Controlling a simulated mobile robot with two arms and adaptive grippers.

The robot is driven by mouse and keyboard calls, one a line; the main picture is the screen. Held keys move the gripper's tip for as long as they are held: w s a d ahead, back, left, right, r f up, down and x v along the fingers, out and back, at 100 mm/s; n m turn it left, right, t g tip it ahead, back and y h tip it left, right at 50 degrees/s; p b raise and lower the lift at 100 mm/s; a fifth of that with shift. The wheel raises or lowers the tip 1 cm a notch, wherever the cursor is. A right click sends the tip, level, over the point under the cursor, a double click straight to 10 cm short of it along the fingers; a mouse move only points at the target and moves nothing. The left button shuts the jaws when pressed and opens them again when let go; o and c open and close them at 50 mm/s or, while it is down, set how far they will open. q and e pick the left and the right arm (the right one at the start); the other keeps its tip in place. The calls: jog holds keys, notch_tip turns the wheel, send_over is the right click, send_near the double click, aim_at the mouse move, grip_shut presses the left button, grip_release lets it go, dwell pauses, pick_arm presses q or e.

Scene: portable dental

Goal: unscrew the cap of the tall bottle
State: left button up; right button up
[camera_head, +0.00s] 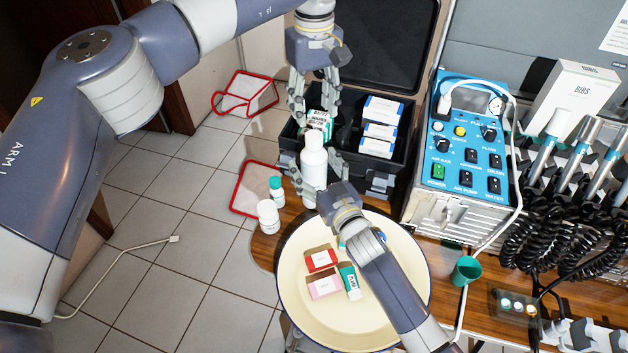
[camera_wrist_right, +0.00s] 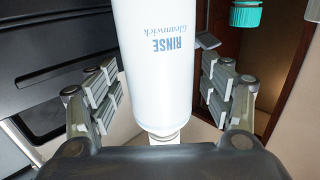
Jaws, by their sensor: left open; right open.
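The tall white bottle (camera_head: 313,168) stands upright near the table's back left edge, its white cap (camera_head: 314,139) on top. In the right wrist view the bottle (camera_wrist_right: 158,85) appears upside down with the label "RINSE Gleamwick"; its narrow top (camera_wrist_right: 166,137) is partly hidden by my gripper. My left gripper (camera_head: 315,112) points down just above the cap, open, its fingers apart. My right gripper (camera_head: 314,188) is open with its fingers on both sides of the bottle's body; in the wrist view (camera_wrist_right: 160,95) gaps show between the pads and the bottle.
A small teal-capped bottle (camera_head: 276,191) and a white jar (camera_head: 268,217) stand left of the bottle. A cream tray (camera_head: 300,325) holds small boxes and a tube. Behind is an open black case (camera_head: 400,165) with boxes; a blue control unit (camera_head: 465,150) stands right.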

aim_at(314, 135)
jog(key=shift+w+a, duration=0.15)
jog(key=shift+w, duration=0.1)
grip_shut()
pick_arm(q)
jog(key=m, duration=0.4)
jog(key=shift+f, duration=0.1)
jog(key=shift+m, duration=0.3)
jog(key=shift+f, duration=3.9)
grip_shut()
